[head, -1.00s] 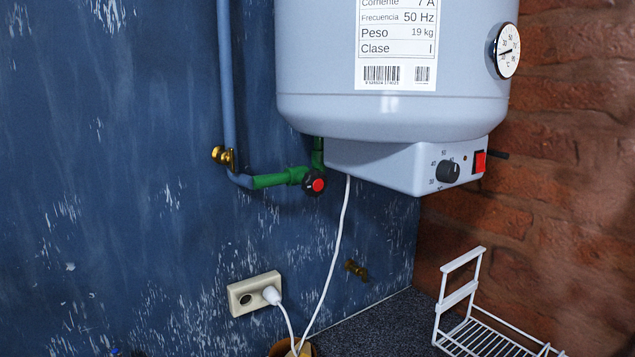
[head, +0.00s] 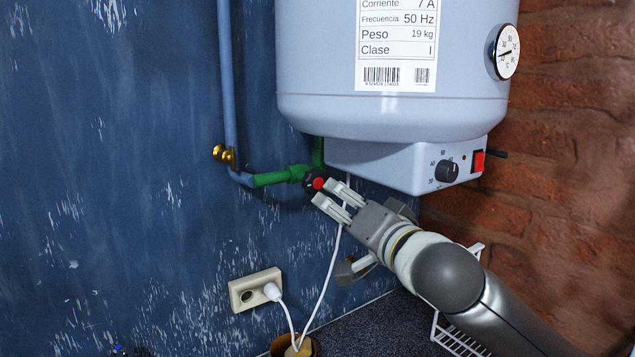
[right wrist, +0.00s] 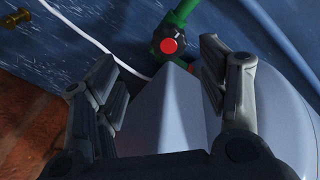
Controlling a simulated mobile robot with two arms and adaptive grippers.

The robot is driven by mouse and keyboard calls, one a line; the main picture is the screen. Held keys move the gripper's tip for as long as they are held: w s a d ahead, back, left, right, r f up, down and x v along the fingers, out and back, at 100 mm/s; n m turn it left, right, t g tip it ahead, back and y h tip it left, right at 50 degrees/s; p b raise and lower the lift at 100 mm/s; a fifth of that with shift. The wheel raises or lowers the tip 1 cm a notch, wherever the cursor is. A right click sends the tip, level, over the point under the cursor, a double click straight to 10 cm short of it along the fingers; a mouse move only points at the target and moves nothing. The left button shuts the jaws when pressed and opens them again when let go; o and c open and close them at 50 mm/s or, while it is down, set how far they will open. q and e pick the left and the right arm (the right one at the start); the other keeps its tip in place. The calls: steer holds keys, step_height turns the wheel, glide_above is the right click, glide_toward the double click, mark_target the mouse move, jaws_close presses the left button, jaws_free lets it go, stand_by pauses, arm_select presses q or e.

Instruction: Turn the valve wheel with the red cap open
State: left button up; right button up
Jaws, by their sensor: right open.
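The black valve wheel with the red cap (head: 317,183) sits on the green pipe (head: 278,178) below the boiler, at the middle of the head view. Its right edge is close to my fingertips there. It also shows at the top of the right wrist view (right wrist: 168,46), between and beyond the fingers. My right gripper (head: 333,199) is open and empty, its fingers pointing up and left at the wheel. In the right wrist view the two fingers (right wrist: 158,75) stand wide apart. I cannot tell whether a fingertip touches the wheel. My left gripper is not in view.
The grey-white boiler (head: 390,110) hangs just above and right of the wheel. A white cable (head: 326,275) runs down behind my gripper to a wall socket (head: 254,290). A brass valve (head: 222,154) is at the left. A white rack (head: 457,338) stands behind my arm.

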mark_target(317, 184)
steer(key=p+x, duration=0.1)
steer(key=x, duration=0.2)
steer(key=r+p+x, duration=0.1)
steer(key=p+x, duration=0.1)
steer(key=x, duration=0.1)
steer(key=r+p+x, duration=0.1)
steer(key=x, duration=0.2)
steer(key=shift+a, duration=0.1)
steer(key=shift+p+x, duration=0.55)
steer(key=shift+x, duration=0.35)
steer(key=shift+f, duration=0.15)
steer(key=shift+c, duration=0.4)
steer(key=c, duration=0.9)
steer(key=shift+c, duration=0.2)
